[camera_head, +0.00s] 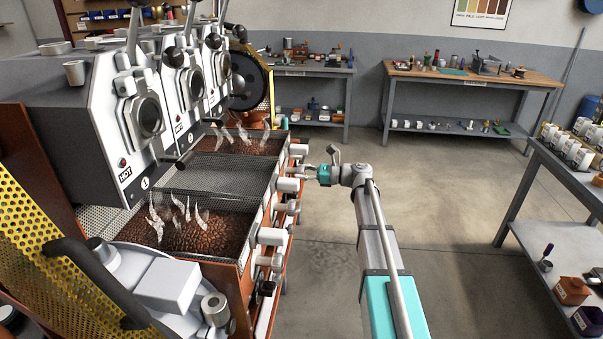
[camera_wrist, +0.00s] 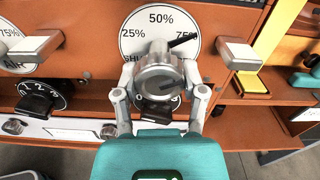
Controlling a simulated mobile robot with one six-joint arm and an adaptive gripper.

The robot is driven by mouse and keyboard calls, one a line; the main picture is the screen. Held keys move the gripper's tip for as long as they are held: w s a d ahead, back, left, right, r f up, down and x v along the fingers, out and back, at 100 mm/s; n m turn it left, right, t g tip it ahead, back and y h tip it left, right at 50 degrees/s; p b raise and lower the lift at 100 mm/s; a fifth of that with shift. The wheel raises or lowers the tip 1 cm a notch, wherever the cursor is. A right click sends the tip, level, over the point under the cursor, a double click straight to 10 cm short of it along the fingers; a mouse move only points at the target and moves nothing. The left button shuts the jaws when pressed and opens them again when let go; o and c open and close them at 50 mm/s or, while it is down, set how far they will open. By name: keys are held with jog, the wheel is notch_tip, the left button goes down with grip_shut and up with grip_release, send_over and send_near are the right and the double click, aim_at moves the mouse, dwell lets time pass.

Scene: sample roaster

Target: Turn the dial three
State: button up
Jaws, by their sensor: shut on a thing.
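A silver round knob (camera_wrist: 160,66) with a black pointer stands in front of a white round dial plate (camera_wrist: 160,18) marked 25%, 50% and 75%. The pointer aims up and right, between 50% and 75%, close to 75%. My gripper (camera_wrist: 160,84) has one finger on each side of the knob and is shut on it. In the head view my gripper (camera_head: 308,175) reaches left to the roaster's front panel, where the held knob is too small to make out. A second dial below the knob is mostly hidden by my gripper. No number naming the held dial is readable.
Grey handles (camera_wrist: 34,47) and (camera_wrist: 240,54) stick out left and right of the knob. A black numbered dial (camera_wrist: 40,97) sits lower left. Roaster trays (camera_head: 195,232) lie left of my arm. Open floor (camera_head: 440,200) lies right; a shelf (camera_head: 560,165) stands farther right.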

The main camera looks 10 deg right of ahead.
dwell(0.3)
jog(key=o, duration=1.1)
jog(key=shift+o, duration=0.3)
jog(key=v, duration=1.2)
